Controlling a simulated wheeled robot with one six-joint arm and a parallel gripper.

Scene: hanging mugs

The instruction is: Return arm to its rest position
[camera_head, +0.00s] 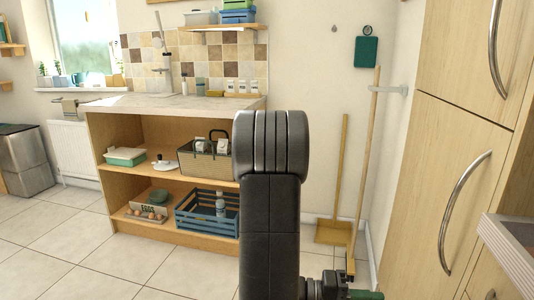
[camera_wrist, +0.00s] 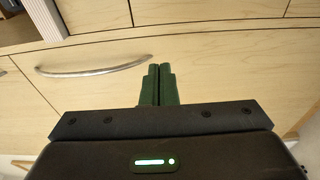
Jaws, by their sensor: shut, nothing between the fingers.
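My gripper (camera_wrist: 158,70) shows in the wrist view with its two green fingers together, shut and empty. Behind the fingers is a pale wooden front with a curved metal handle (camera_wrist: 95,70); I cannot tell whether anything touches it. In the head view my dark arm (camera_head: 270,200) rises in the middle of the picture, and a small green part of my gripper (camera_head: 366,294) shows at the bottom edge, right of the arm. The fingertips are not clear in the head view. No mugs can be told for sure on hooks in either view.
A shelf unit (camera_head: 95,150) with baskets and a blue crate (camera_head: 190,215) stands behind my arm to the left. A broom (camera_head: 340,170) and a dustpan (camera_head: 331,232) lean by the wall. Tall wooden cabinets (camera_head: 440,150) close off the right side. Tiled floor (camera_head: 60,250) is clear at the left.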

